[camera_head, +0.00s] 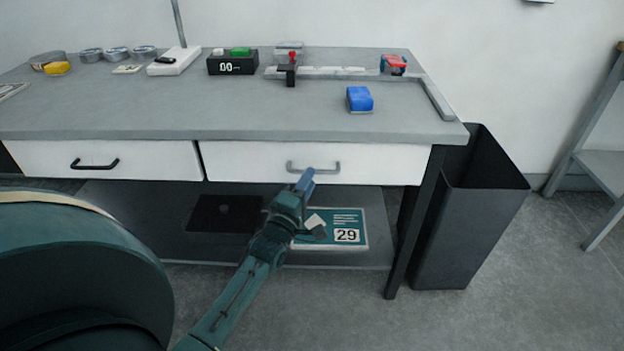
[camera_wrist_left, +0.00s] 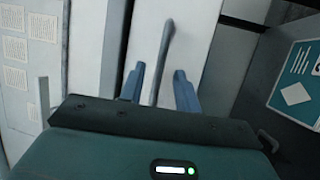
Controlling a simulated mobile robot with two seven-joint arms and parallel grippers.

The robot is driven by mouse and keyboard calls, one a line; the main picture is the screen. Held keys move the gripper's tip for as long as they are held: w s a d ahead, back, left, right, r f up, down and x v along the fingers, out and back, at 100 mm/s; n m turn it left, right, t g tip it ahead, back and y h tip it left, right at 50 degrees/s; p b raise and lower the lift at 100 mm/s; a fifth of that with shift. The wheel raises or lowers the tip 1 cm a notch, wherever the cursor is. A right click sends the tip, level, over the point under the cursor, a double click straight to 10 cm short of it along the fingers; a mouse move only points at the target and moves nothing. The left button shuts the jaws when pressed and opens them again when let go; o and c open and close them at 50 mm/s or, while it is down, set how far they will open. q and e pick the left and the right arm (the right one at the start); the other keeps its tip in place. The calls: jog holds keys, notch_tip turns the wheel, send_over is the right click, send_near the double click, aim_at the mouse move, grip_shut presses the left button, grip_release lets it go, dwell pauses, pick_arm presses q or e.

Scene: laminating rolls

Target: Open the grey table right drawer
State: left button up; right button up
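The grey table (camera_head: 270,120) has two white drawers under its top. The right drawer (camera_head: 380,162) looks shut, with a grey bar handle (camera_head: 325,167) on its front. My left gripper (camera_head: 306,180) is at the left part of this handle. In the left wrist view the handle (camera_wrist_left: 164,50) runs in between the two open blue fingers (camera_wrist_left: 159,88), with a gap visible on both sides. My right gripper is not in view.
The left drawer (camera_head: 140,160) has a black handle (camera_head: 94,164) and looks shut. A lower shelf (camera_head: 340,259) carries a teal card marked 29 (camera_head: 348,218). A dark bin (camera_head: 463,220) stands right of the table. A blue block (camera_head: 359,99) lies on top.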

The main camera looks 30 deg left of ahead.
pick_arm(q)
jog(key=shift+x, duration=1.4)
jog(key=shift+c, duration=0.4)
grip_shut()
